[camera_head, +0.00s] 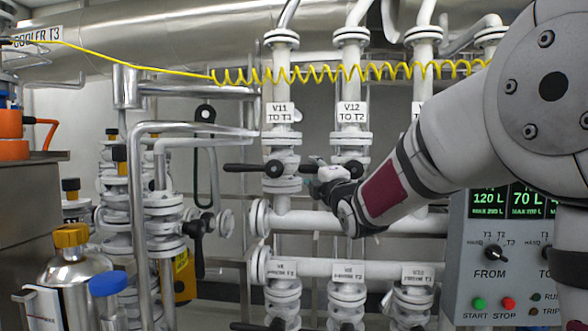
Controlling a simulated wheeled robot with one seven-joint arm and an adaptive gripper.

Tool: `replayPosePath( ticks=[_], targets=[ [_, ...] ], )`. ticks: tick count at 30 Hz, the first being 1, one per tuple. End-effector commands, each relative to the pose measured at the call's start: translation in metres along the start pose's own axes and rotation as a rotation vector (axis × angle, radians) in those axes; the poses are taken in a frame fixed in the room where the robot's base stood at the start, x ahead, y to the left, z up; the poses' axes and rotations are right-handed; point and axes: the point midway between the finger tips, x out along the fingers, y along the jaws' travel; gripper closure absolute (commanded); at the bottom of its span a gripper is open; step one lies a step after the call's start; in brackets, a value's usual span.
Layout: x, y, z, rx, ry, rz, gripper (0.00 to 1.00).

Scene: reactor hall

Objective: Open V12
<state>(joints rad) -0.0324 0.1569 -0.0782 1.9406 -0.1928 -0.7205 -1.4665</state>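The V12 label (352,112) reads "V12 TO T2" and sits on the middle white vertical pipe. The white V12 valve body (350,141) is just below the label. A dark part of its handle (357,168) shows beside my gripper, but most of the handle is hidden by the gripper and wrist. My gripper (318,173) is at the valve's left side, at handle height. Its fingers are small and partly hidden, so I cannot tell whether they are open, shut or touching the handle.
The V11 valve stands to the left, with its black lever (245,168) lying horizontal close to my gripper. A yellow coiled hose (300,74) runs across above the labels. A control panel (490,268) stands at right. Lower valves (347,290) are below. A metal flask (72,275) is front left.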

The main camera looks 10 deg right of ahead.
Motion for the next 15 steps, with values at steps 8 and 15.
replayPosePath(
  ticks=[8, 15],
  targets=[
    [0.03, -0.001, 0.0, 0.001, 0.0, -0.001, 0.61],
    [0.033, 0.0, 0.0, 0.001, -0.001, -0.001, 0.61]
  ],
)
